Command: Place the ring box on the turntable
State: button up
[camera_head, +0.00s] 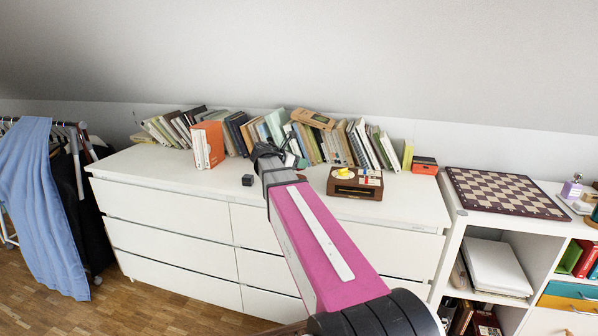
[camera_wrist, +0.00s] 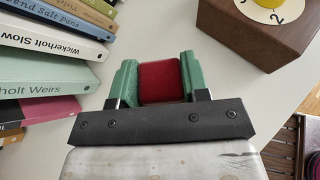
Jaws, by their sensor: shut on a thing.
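The ring box (camera_wrist: 161,80) is a small dark-red block with rounded edges. In the wrist view my gripper (camera_wrist: 158,82) is shut on it, with a green finger on either side. In the head view the gripper (camera_head: 288,158) is over the dresser top near the books; the box cannot be made out there. The turntable (camera_head: 356,190) appears to be the brown wooden unit with a round pale disc and yellow centre, on the dresser to the right of the gripper. Its corner also shows at upper right in the wrist view (camera_wrist: 268,38), apart from the held box.
A row of books (camera_head: 340,143) leans along the wall behind the gripper; several lie close at left in the wrist view (camera_wrist: 45,75). A small dark cube (camera_head: 247,180) sits on the white dresser (camera_head: 160,170). A chessboard (camera_head: 508,192) lies on the shelf unit at right.

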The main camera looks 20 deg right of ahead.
aim_at(299, 170)
jog(key=shift+f, duration=1.75)
jog(key=shift+f, duration=0.1)
jog(key=o, duration=0.9)
jog(key=v, duration=1.2)
